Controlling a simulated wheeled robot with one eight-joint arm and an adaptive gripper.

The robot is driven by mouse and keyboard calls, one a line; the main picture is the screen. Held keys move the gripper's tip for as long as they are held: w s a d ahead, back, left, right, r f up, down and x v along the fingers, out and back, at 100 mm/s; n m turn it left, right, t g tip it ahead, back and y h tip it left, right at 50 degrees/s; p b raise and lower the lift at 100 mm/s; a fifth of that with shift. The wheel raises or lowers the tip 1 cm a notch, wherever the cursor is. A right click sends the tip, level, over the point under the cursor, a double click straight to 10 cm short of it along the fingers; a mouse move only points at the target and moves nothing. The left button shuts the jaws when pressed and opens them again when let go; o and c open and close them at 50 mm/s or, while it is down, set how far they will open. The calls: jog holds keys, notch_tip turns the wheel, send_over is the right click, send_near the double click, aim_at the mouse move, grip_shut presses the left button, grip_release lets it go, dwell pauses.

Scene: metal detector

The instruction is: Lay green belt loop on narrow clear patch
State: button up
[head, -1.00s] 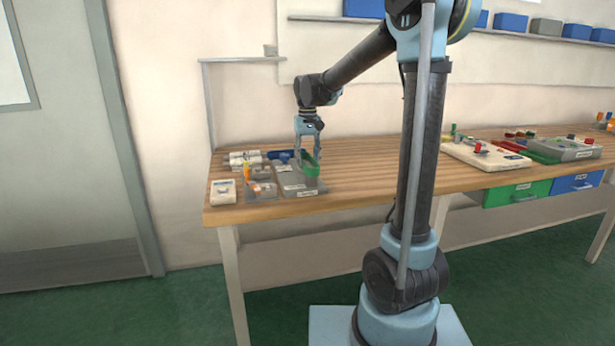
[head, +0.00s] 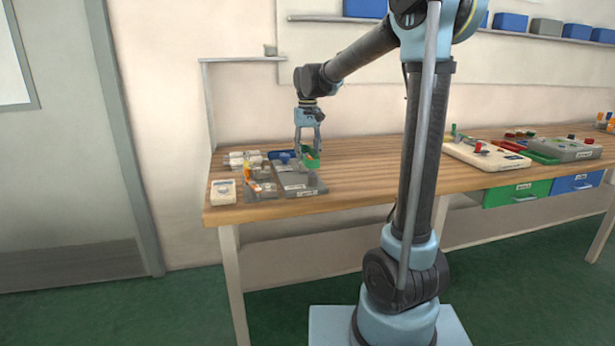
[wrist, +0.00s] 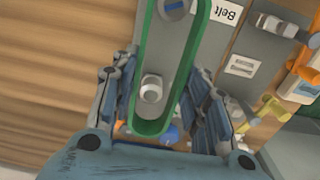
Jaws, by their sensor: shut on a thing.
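In the wrist view the loop (wrist: 143,60) is a long oval between my two fingers. A white post (wrist: 152,88) and a grey pulley with a blue mark (wrist: 174,8) show inside its outline. I cannot tell whether the loop is around them or above them. The grey board (head: 300,190) lies below, with a "Belt" label (wrist: 229,12). I cannot pick out the narrow clear patch for certain.
A white device (head: 222,192) stands at the bench's left front corner. White cylinders (head: 243,157), a blue part (head: 280,156) and small orange pieces crowd the left of the bench. Bare wood (head: 375,165) lies right of the board.

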jog(key=shift+r, duration=1.9)
